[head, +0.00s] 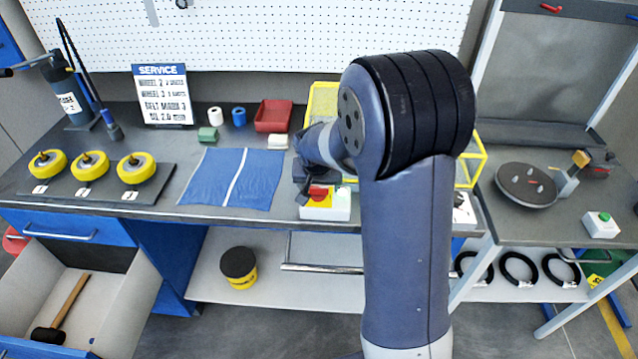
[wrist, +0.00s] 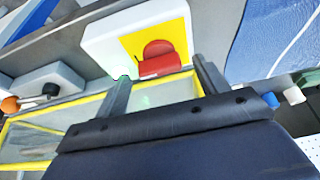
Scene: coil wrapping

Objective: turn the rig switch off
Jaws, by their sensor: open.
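The rig switch is a white box with a yellow plate and a red knob, at the bench's front edge in the head view (head: 325,212). In the wrist view the white box (wrist: 108,38) is at the top, with the red knob (wrist: 160,62) between my fingertips in the picture. A small green spot shows at the box's lower edge, beside the left finger. My gripper (wrist: 160,70) is open and empty, its fingers on either side of the knob. Whether they touch it I cannot tell. In the head view my gripper (head: 307,186) is at the box, partly hidden by my arm.
A yellow-edged clear enclosure (head: 323,100) stands behind the switch. A blue cloth (head: 215,180) lies to its left. A white box with an orange-knobbed lever (wrist: 50,82) is to one side. An open drawer (head: 110,300) holds a mallet at lower left.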

